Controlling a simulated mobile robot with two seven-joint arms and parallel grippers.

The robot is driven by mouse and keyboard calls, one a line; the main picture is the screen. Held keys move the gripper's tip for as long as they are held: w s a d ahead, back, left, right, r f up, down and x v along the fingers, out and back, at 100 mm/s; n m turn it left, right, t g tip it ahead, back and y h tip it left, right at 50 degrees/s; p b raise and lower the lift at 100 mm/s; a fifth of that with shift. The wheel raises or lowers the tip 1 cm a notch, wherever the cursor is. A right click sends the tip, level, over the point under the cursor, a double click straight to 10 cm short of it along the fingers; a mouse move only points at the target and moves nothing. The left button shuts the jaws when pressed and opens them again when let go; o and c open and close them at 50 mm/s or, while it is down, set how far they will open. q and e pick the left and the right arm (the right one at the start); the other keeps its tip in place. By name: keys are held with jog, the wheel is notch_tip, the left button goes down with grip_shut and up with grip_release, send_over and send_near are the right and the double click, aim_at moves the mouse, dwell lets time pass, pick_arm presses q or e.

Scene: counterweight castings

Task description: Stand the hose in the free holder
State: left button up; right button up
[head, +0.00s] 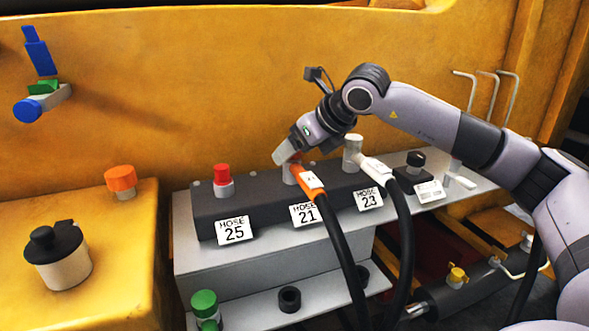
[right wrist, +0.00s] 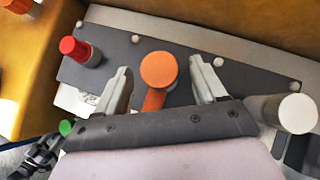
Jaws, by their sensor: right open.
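The hose with the orange elbow end (head: 308,180) sits at the socket behind the HOSE 21 label (head: 304,214); its black line hangs down over the shelf front. My right gripper (head: 286,157) is over this end. In the right wrist view the round orange top (right wrist: 158,69) lies between the two spread fingers, which are open with gaps on both sides. A second hose with a white end (head: 375,168) sits behind the HOSE 23 label (head: 369,199). Black ring-shaped holders stand on the lower shelf, one (head: 289,299) open-topped and one (head: 362,276) partly behind the hose.
A red-capped fitting (head: 222,177) stands behind the HOSE 25 label (head: 235,231). A green-capped cylinder (head: 205,306) stands on the lower shelf's left. An orange knob (head: 120,180) and a black-lidded pot (head: 60,262) are on the yellow casting. White hooks (head: 487,85) project at the back right.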

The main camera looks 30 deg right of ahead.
jog(key=shift+x, duration=0.95)
jog(key=shift+r, duration=0.1)
grip_shut()
pick_arm(q)
jog(key=shift+w+r, duration=0.15)
jog(key=shift+w, duration=0.05)
pick_arm(e)
jog(key=shift+w+r, duration=0.1)
jog(key=shift+r, duration=0.05)
